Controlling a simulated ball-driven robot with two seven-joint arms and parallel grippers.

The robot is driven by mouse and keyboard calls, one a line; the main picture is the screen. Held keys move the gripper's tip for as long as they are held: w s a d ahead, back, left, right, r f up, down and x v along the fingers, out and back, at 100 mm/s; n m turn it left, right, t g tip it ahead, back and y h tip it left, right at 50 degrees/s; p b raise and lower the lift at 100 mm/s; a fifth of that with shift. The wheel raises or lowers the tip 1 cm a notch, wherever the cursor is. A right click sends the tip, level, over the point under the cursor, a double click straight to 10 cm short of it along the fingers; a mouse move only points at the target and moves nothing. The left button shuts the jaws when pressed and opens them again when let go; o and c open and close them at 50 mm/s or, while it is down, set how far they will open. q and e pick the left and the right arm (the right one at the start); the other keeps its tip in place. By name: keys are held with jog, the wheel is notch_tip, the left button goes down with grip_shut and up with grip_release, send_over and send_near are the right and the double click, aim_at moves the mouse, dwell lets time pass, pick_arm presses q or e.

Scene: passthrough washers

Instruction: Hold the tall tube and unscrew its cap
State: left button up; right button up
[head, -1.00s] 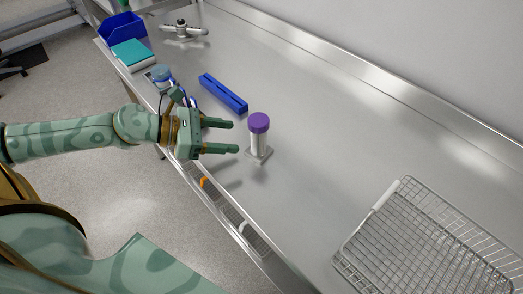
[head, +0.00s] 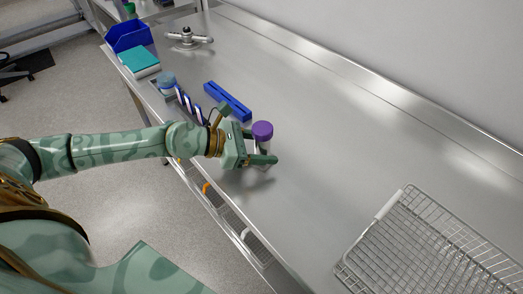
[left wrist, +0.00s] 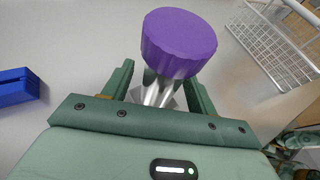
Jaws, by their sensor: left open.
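The tall tube stands upright on the steel bench, with a purple cap (head: 263,130) on top. In the head view its clear body (head: 264,147) is partly hidden by my left gripper (head: 262,150). In the left wrist view the purple cap (left wrist: 179,42) sits above the tube body (left wrist: 158,92), which lies between the two green fingers of my left gripper (left wrist: 160,88). The fingers are open, one on each side of the tube, below the cap. I cannot tell whether either finger touches it. My right gripper is not in view.
A blue rack (head: 228,100) lies behind the tube, with its end also in the left wrist view (left wrist: 18,86). A wire basket (head: 430,250) is at the right. A blue bin (head: 128,36) and a teal-topped box (head: 139,60) stand far left. The bench's middle is clear.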

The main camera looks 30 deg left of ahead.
aim_at(263, 136)
pick_arm(q)
jog(key=shift+d, duration=0.1)
jog(key=c, duration=1.2)
jog(key=shift+w+r, duration=0.1)
jog(key=shift+r, duration=0.35)
jog(key=shift+c, duration=0.2)
notch_tip(263, 136, up, 3)
jog(key=shift+f+p, duration=0.1)
jog(key=shift+p, duration=1.15)
jog(key=s+r+p, duration=0.9)
jog(key=s+p, duration=0.3)
jog(key=s, duration=0.2)
jog(key=shift+r, duration=0.15)
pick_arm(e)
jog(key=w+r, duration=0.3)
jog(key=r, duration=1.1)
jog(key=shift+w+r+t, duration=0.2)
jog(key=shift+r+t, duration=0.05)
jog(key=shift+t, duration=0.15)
pick_arm(q)
jog(key=shift+a, duration=0.2)
